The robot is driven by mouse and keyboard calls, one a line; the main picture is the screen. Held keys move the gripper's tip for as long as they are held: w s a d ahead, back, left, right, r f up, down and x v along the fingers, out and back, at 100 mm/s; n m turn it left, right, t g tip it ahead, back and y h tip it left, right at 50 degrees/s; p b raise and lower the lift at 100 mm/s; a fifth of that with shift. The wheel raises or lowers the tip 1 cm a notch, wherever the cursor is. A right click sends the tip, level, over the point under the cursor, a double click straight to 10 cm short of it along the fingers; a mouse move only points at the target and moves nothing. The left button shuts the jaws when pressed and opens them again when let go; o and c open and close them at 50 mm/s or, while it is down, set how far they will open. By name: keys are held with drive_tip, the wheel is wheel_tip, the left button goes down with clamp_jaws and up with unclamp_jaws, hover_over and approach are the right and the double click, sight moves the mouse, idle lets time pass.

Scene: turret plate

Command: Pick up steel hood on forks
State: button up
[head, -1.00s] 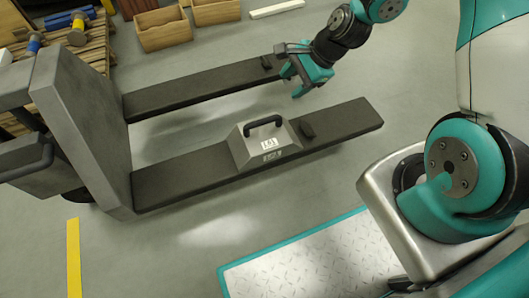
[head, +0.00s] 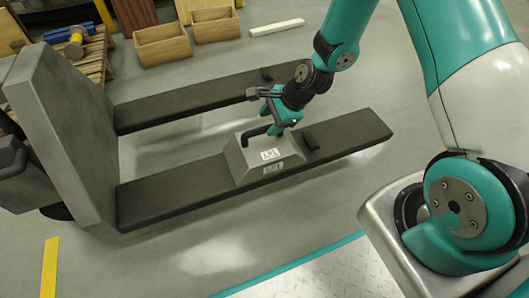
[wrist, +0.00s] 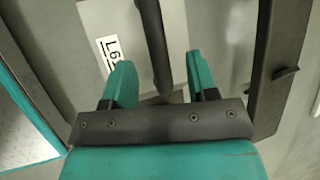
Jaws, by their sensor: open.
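The steel hood (head: 262,168) is a grey, slope-sided block with a black bar handle (head: 258,131) on top and a white label. It sits on the near dark fork (head: 165,190). My gripper (head: 274,127) is open, at the right end of the handle in the head view. In the wrist view the hood (wrist: 180,20) is at the top, and the handle (wrist: 153,40) runs between the two teal fingertips of my gripper (wrist: 160,82). I cannot tell whether the fingers touch the handle.
The far fork (head: 190,97) runs parallel behind, with open floor between. Wooden crates (head: 162,46) and a white bar (head: 277,27) lie at the back. The upright forklift carriage (head: 65,135) rises at left.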

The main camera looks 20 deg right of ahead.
sight(264, 128)
drive_tip(key=b+x, duration=0.4)
drive_tip(key=x, duration=0.1)
drive_tip(key=shift+s+d+f, duration=0.15)
clamp_jaws()
idle(1.2)
